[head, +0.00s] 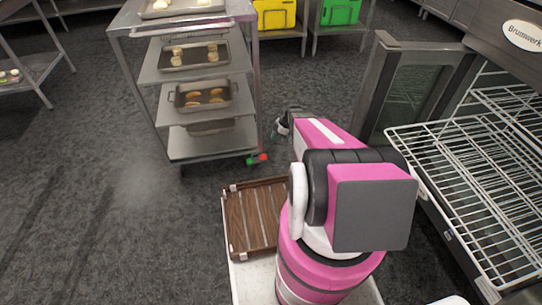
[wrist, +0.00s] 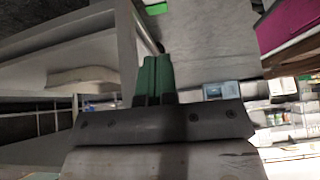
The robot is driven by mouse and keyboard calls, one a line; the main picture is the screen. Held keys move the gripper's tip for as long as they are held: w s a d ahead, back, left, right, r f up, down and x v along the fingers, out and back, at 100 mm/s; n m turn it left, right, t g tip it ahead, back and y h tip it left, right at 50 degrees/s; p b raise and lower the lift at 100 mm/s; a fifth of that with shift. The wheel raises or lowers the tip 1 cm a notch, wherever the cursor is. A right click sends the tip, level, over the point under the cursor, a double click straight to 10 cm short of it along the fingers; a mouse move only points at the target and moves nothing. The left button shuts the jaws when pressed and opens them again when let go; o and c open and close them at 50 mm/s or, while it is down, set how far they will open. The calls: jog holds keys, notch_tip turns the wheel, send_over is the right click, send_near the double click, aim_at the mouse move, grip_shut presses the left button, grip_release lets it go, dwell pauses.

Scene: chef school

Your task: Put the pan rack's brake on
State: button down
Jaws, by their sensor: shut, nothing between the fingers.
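The pan rack (head: 212,142) is a grey metal cart of several shelves, left of my arm in the head view. A small part with a green end (head: 251,161) and a red end (head: 263,157), seemingly its brake pedal, sits low at its near right corner. My gripper (head: 275,132) is beyond that corner, right of the rack, partly hidden behind my arm. In the wrist view its green fingers (wrist: 155,75) are together and empty, beside grey rack shelving (wrist: 85,65).
The shelves hold trays (head: 205,97) of baked goods. An open oven with wire racks (head: 470,165) stands at the right. A brown slatted tray (head: 255,215) lies on my base. Yellow (head: 275,14) and green (head: 340,11) bins stand behind. The floor left of the rack is clear.

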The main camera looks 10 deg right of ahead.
jog(key=shift+w+d+f+n, duration=0.15)
jog(key=shift+d+f+n, duration=0.2)
jog(key=shift+f, duration=0.1)
send_over(264, 157)
jog(key=d, duration=0.1)
notch_tip(264, 157, down, 8)
jog(key=shift+d+f, duration=0.15)
jog(key=shift+f, duration=0.05)
jog(key=shift+d+f, duration=0.25)
jog(key=shift+f, duration=0.95)
jog(key=shift+d+f, duration=0.15)
jog(key=shift+f, duration=0.6)
jog(key=f+y, duration=0.1)
jog(key=d+f+y, duration=0.1)
jog(key=f+y, duration=0.1)
jog(key=y, duration=0.1)
jog(key=shift+d+f, duration=0.2)
jog(key=shift+d, duration=0.1)
